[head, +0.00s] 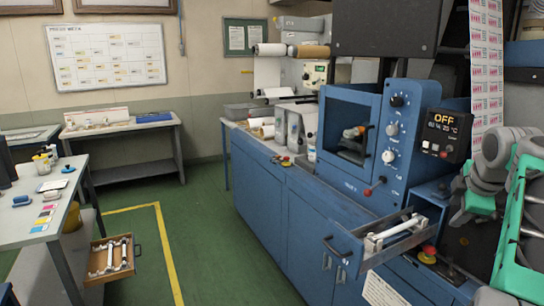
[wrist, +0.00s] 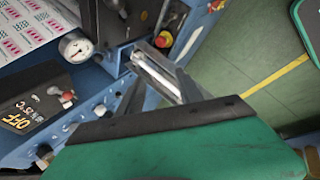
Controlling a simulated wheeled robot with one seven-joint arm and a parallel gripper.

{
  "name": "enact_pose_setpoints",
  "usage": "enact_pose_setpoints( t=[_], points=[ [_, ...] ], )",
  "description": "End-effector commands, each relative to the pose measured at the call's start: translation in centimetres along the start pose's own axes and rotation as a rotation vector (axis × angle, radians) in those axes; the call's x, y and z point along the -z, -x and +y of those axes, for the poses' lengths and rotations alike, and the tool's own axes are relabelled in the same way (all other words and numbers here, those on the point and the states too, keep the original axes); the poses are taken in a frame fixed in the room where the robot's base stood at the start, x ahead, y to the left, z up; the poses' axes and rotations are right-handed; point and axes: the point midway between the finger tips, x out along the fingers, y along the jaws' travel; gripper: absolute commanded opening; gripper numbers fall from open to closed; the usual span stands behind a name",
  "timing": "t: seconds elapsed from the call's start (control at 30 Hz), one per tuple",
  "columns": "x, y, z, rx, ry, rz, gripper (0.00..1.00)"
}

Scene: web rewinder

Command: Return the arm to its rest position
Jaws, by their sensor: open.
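My gripper (wrist: 160,82) shows in the wrist view as two grey fingers standing apart beyond a green, black-edged body. Nothing is held between them. The metal holder with a pale bar (wrist: 153,70) appears beyond the gap between the fingers; I cannot tell how far it is from them. In the head view, my grey and green arm (head: 516,215) is folded at the right edge, beside the blue machine. The gripper's fingers cannot be made out there.
The blue machine (head: 262,195) fills the centre right; its display reads OFF (head: 443,121). An open drawer (head: 367,262) juts from its front, near a red stop button (head: 428,254). A wooden tray (head: 123,271) sits low beside the left table (head: 38,236). Green floor lies clear between.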

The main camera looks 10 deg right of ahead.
Motion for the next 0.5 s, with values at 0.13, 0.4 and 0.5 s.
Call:
enact_pose_setpoints(
  t=[0.13,0.4,0.5],
  points=[
    [-1.0,-2.7,-2.3,0.043,-0.428,-0.015,0.43],
    [0.4,-9.4,-20.5,0.242,-1.586,-0.288,0.43],
    [4.8,-8.5,-26.8,0.288,-1.654,-0.374,0.43]
  ],
)
